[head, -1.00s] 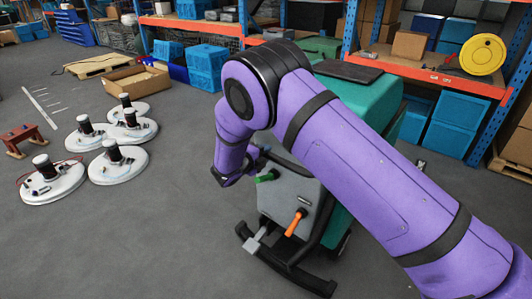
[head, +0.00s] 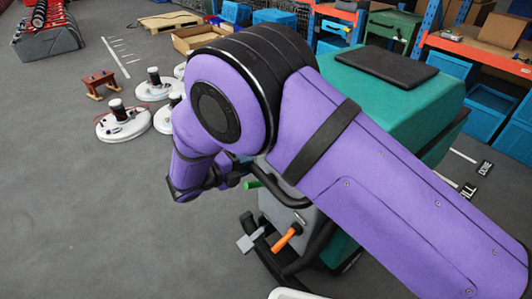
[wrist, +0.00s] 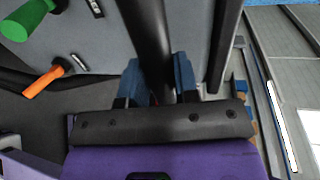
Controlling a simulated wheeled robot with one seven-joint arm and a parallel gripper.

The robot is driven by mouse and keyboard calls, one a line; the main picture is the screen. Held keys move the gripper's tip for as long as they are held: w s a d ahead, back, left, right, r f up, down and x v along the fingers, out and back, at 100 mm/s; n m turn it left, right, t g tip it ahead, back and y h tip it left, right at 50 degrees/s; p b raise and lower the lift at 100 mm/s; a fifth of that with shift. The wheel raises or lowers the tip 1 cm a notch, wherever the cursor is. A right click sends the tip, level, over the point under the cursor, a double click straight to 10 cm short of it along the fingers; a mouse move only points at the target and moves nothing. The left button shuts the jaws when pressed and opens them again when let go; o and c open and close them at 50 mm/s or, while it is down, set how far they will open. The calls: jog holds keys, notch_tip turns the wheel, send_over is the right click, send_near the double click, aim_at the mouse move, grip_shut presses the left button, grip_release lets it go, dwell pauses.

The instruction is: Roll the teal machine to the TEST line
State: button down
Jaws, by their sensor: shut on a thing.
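The teal machine (head: 425,92) stands on the floor at centre right in the head view, partly hidden behind my arm. It has a black pad on top, a grey rear panel, an orange lever (head: 287,237) and a green lever (head: 254,185). In the wrist view, the blue fingers of my gripper (wrist: 160,82) are closed around the machine's black handle bar (wrist: 148,30). The orange lever (wrist: 43,82) and the green lever (wrist: 25,22) show at the left there. In the head view my arm hides most of the grip. I cannot read a TEST label.
White round pads with black-topped motors (head: 125,122) and a small red-brown stand (head: 98,84) are on the floor at left. A ticked white line (head: 115,57) lies behind them. Floor labels (head: 484,167) lie right of the machine, before shelving with blue bins. Near left floor is clear.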

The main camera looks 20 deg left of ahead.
jog(key=f+v, duration=0.2)
jog(key=v, duration=0.8)
jog(key=shift+a+f, duration=0.15)
jog(key=shift+f, duration=0.05)
jog(key=c, duration=1.2)
grip_release()
jog(key=o, duration=0.3)
jog(key=shift+a, duration=0.15)
jog(key=shift+o, duration=0.2)
jog(key=shift+s, duration=0.1)
jog(key=v, duration=1.1)
